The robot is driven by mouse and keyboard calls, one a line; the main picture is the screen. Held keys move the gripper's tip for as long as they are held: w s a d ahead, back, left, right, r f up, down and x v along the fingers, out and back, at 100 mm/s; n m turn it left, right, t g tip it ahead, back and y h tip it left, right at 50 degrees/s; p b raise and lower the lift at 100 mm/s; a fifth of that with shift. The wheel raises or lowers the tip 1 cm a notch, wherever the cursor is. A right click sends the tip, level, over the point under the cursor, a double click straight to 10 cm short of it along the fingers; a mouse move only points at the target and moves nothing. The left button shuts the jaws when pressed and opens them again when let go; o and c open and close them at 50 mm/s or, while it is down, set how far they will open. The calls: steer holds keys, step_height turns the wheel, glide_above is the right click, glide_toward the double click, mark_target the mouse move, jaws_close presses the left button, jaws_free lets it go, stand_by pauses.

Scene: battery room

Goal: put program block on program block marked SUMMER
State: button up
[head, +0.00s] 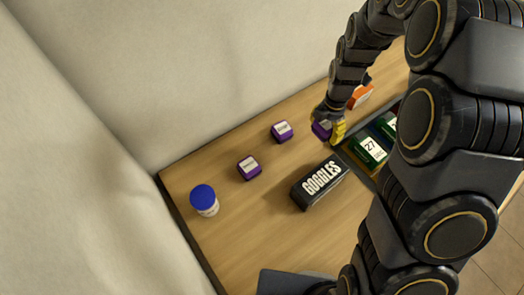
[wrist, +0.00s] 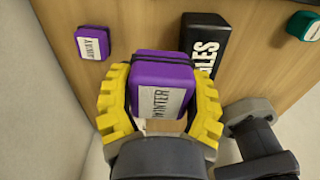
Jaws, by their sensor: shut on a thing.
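My gripper (wrist: 160,108) has yellow fingers and is shut on a purple program block (wrist: 163,88), whose white label reads WINTER in the wrist view. In the head view the held block (head: 321,129) is at the yellow fingers (head: 338,131), by the far end of the black case. Two more purple blocks with white labels stand on the table to its left: a farther one (head: 282,131) and a nearer one (head: 249,168). Their labels are too small to read there. One purple block (wrist: 93,43) shows upper left in the wrist view; its label seems to read AWAY. I cannot make out SUMMER anywhere.
A black GOGGLES case (head: 319,183) lies mid-table, close to the gripper. A dark tray with green blocks (head: 370,151), one marked 27, is right of it. An orange item (head: 360,96) lies behind. A blue-lidded white jar (head: 204,200) stands left. A wall borders the back.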

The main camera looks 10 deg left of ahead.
steer(key=s+a, duration=0.3)
steer(key=a, duration=0.7)
glide_toward(249, 165)
steer(key=shift+w+d, duration=0.15)
steer(key=shift+w, duration=0.05)
steer(key=shift+s+a+f, duration=0.15)
steer(key=shift+a+f, duration=0.05)
step_height(249, 165, down, 8)
steer(key=shift+r, duration=0.2)
steer(key=shift+f, duration=0.1)
steer(key=o, duration=1.1)
